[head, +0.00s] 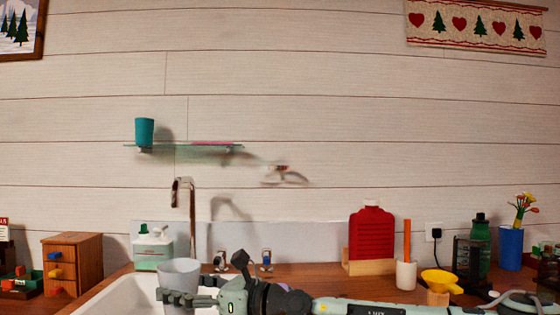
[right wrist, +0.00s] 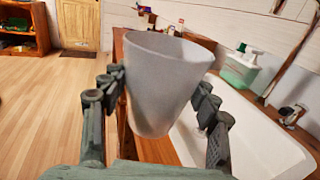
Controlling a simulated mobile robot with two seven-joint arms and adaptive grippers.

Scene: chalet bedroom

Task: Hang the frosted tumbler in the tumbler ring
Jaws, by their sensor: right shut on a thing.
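The frosted tumbler (head: 180,271) is pale, whitish and roughly upright, with its wide mouth up. It is over the sink area in the head view. My right gripper (head: 190,298) is shut on it, coming in from the right. In the right wrist view the tumbler (right wrist: 160,85) sits between the two fingers, slightly tilted. A small blurred fitting (head: 286,176) on the wall, right of the glass shelf, looks like the tumbler ring; its exact shape is unclear. It is above and to the right of the tumbler, well apart from it. My left gripper is not in view.
A glass shelf (head: 185,146) on the wall holds a teal cup (head: 145,131). A tall tap (head: 188,205) rises behind the white sink (head: 112,297). A soap bottle (head: 153,248) stands behind the tumbler. A red bottle (head: 371,233) stands on the right counter.

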